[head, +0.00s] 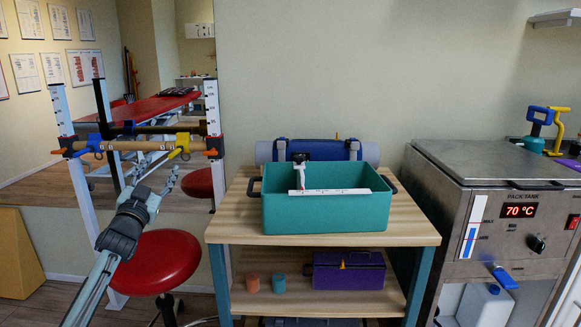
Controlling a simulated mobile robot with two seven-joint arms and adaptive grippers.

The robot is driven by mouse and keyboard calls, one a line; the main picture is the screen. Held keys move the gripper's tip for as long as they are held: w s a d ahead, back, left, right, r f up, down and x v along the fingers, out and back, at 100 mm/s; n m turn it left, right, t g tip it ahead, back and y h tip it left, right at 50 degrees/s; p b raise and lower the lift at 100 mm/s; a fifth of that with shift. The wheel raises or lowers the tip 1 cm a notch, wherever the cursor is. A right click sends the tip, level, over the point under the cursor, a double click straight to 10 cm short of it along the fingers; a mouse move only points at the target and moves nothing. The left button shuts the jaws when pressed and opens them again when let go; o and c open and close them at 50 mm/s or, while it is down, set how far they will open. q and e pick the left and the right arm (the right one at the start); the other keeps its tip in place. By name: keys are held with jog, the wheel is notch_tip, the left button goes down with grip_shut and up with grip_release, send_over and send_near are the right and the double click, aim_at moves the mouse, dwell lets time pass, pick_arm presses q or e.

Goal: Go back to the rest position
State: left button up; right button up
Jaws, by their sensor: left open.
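My left gripper (167,182) is open and appears empty. Its arm comes in from the lower left. The gripper is in front of the wooden bar frame and left of the trolley, apart from the teal bin (325,213). The bin stands on the top shelf of the wooden trolley (420,231). My right gripper is not in view.
A red stool (155,262) stands below my left arm. The bar frame (140,146) is behind the gripper. The lower shelf holds a purple toolbox (348,276), an orange cup (252,284) and a teal cup (279,284). A steel pack tank (500,210) stands at the right.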

pick_arm(q)
jog(key=s+a+f+n+g+y, duration=0.15)
jog(key=a+f+g, duration=0.3)
jog(key=f, duration=0.45)
jog(key=s+a+f+n+g+y, duration=0.1)
jog(key=a+f+n+g+y, duration=0.3)
jog(key=f, duration=0.5)
jog(key=s+d+f+m+g+h, duration=0.1)
jog(key=s+d+f+g, duration=0.15)
jog(key=s+f, duration=0.45)
jog(key=s+d+f+m+g+h, duration=0.1)
jog(key=s+d+f+g, duration=0.2)
jog(key=f, duration=0.7)
jog(key=s+d+f+g, duration=0.1)
jog(key=s+d+f, duration=0.2)
jog(key=s+f, duration=0.5)
jog(key=s+d+f+g+h, duration=0.1)
jog(key=s+f, duration=0.8)
jog(key=s, duration=1)
jog(key=s+d+f+g+h, duration=0.1)
jog(key=s+d+f+g, duration=0.2)
jog(key=s+f, duration=0.5)
jog(key=s+d, duration=0.1)
jog(key=s, duration=0.4)
jog(key=shift+s+d+f, duration=0.3)
jog(key=shift+s+f, duration=0.1)
